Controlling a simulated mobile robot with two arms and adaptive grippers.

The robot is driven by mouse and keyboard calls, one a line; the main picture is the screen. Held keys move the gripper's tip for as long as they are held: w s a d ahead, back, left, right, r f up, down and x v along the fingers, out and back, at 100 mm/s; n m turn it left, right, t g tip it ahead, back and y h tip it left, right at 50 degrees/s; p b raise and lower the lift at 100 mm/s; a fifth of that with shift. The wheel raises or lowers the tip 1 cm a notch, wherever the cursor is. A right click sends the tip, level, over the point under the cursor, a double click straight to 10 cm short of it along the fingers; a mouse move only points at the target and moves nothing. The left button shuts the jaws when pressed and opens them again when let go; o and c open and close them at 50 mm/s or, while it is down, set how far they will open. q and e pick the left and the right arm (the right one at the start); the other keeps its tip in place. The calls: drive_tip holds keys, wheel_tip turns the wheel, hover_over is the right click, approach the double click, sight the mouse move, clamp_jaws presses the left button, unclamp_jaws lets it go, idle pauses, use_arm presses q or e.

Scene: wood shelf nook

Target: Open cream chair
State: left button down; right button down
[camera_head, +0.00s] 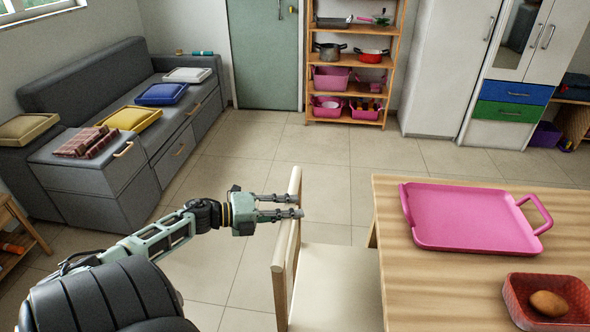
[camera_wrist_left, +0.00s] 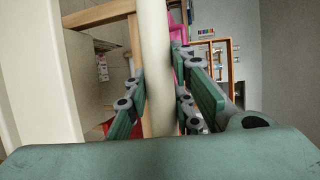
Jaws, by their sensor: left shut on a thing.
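The cream chair (camera_head: 337,276) stands at the left edge of the wooden table, its seat partly under the tabletop. Its light wooden backrest faces left, toward my arm. My left gripper (camera_head: 284,206) reaches in from the left, with its fingers at the top part of the backrest. In the left wrist view, the gripper's two green fingers (camera_wrist_left: 162,105) lie on either side of a cream backrest bar (camera_wrist_left: 157,65), shut on it. The chair's legs are mostly hidden in the head view. My right gripper is not in view.
The wooden table (camera_head: 398,262) holds a pink tray (camera_head: 470,218) and a red basket (camera_head: 516,290) with a brown, potato-like item (camera_head: 549,303). A grey sofa (camera_head: 122,172) stands at the left.

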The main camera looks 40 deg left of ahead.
use_arm(q)
drive_tip(key=shift+a+f, duration=0.1)
drive_tip(key=shift+a, duration=0.1)
drive_tip(key=c, duration=1.5)
unclamp_jaws()
drive_tip(key=shift+s, duration=0.15)
drive_tip(key=shift+d, duration=0.1)
drive_tip(key=v, duration=1.2)
